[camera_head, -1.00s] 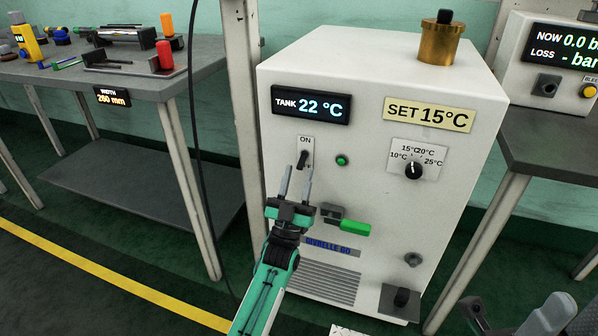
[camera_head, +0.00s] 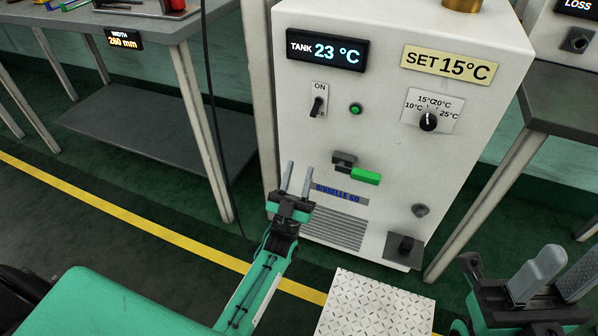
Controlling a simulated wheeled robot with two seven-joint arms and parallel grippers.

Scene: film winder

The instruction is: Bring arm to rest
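My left gripper (camera_head: 289,182) is in front of the lower left of the white chiller cabinet (camera_head: 300,143), below the ON switch (camera_head: 318,105). Its two grey fingers point up and stand apart with nothing between them. My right gripper (camera_head: 553,283) is at the lower right, with its two fingers apart and nothing visible between them. The tank display (camera_head: 326,49) reads 23 °C, and the plate beside it (camera_head: 450,66) reads SET 15°C. The selector knob (camera_head: 428,121) sits below that plate. A green lamp (camera_head: 355,109) is beside the switch.
A green-handled valve (camera_head: 364,176) sticks out of the cabinet front. Workbenches stand left (camera_head: 150,36) and right (camera_head: 563,100). A metal tread plate (camera_head: 375,308) lies in front of the cabinet. Open floor with a yellow line (camera_head: 130,215) is at left.

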